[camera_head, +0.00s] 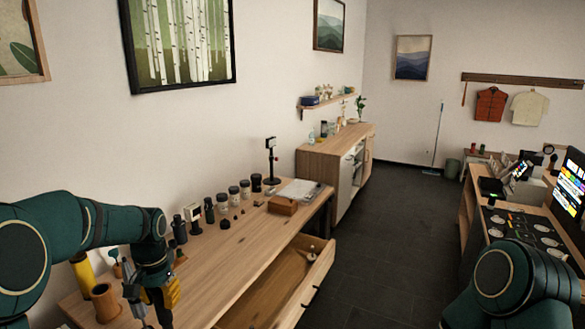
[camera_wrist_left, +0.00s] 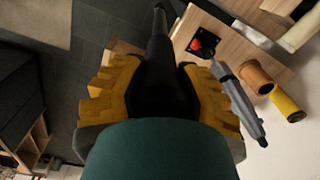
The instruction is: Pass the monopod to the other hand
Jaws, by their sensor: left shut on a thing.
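My left gripper (camera_head: 163,297) with yellow finger pads is at the near left end of the wooden table. In the left wrist view, its two yellow fingers (camera_wrist_left: 160,90) are shut around a long black pole (camera_wrist_left: 159,50), which looks like the monopod. The pole runs away from the fingers toward the top of that view. In the head view the gripper mostly hides it. My right arm shows at the lower right of the head view, but its gripper is out of frame.
A grey slim tool (camera_wrist_left: 238,100) lies close beside the left gripper. A brown cup (camera_head: 106,301) and a yellow cylinder (camera_head: 84,273) stand left of it. Several lenses and small items line the table's back (camera_head: 221,201). An open drawer (camera_head: 290,285) juts out in front.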

